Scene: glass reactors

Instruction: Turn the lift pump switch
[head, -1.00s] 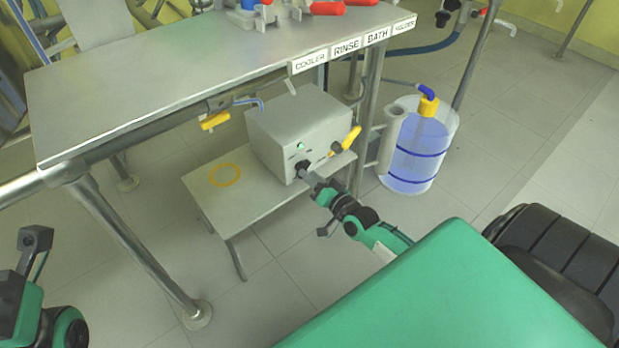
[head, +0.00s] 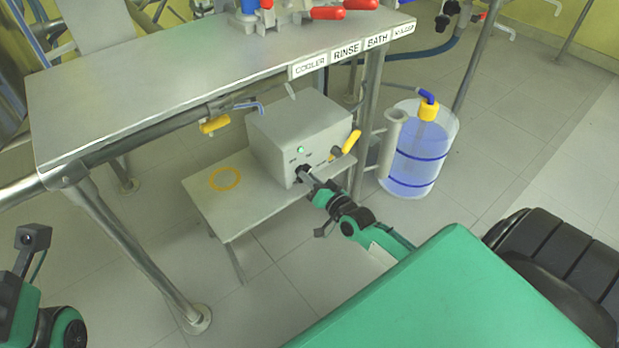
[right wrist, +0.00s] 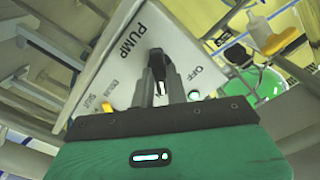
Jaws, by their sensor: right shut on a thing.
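The lift pump is a grey box (head: 290,130) on a low stand under the bench, with a lit green lamp (head: 300,149) on its front face. Its black switch knob (head: 297,182) is low on that face, mostly hidden by the gripper. My right gripper (head: 306,174) is shut on the knob; the right wrist view shows the fingers (right wrist: 158,80) around it, on a panel (right wrist: 125,60) marked PUMP and OFF. My left gripper (head: 30,240) is at the left edge, away from the pump; its jaw state is unclear.
The bench (head: 190,75) with labels COOLER, RINSE, BATH overhangs the pump. A yellow-handled valve (head: 351,142) is just right of the pump. A clear tank of blue liquid (head: 418,160) stands on the floor at right. The low stand (head: 215,205) has free room around a yellow ring mark.

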